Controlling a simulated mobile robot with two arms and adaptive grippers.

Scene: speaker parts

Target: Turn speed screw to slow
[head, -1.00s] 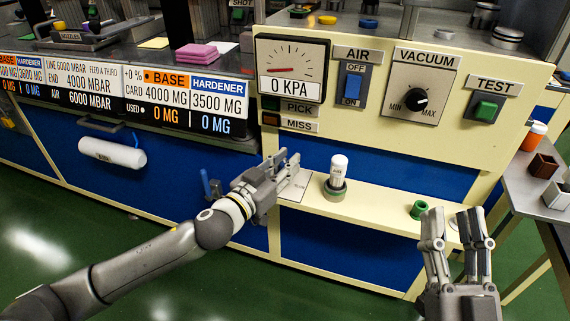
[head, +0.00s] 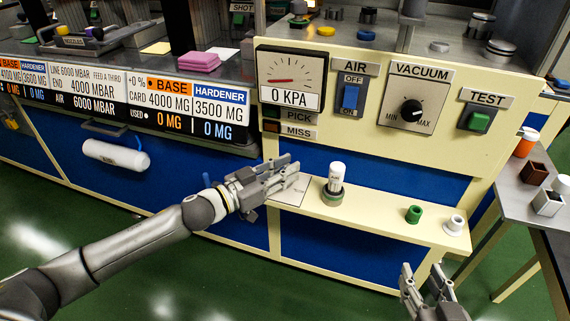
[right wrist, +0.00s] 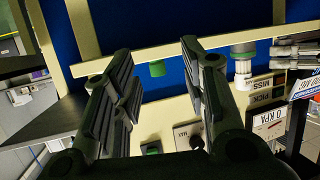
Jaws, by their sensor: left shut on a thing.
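I cannot make out a thing marked as the speed screw in these views. My left gripper (head: 284,174) is at the left end of the cream shelf, just above a flat metal plate (head: 291,190). Its fingers are close together, and what they hold is too small or hidden to tell. My right gripper (head: 426,283) is open and empty low in front of the shelf; its two spread fingers show in the right wrist view (right wrist: 155,75). The black vacuum knob (head: 411,111) sits between MIN and MAX on the panel.
A white-capped vial (head: 336,176) stands upright in a grey-green holder right of my left gripper. A green ring (head: 413,214) and a white ring (head: 454,225) sit on the shelf (head: 380,213). The gauge (head: 291,78), blue air switch (head: 350,97) and green test button (head: 479,121) are above.

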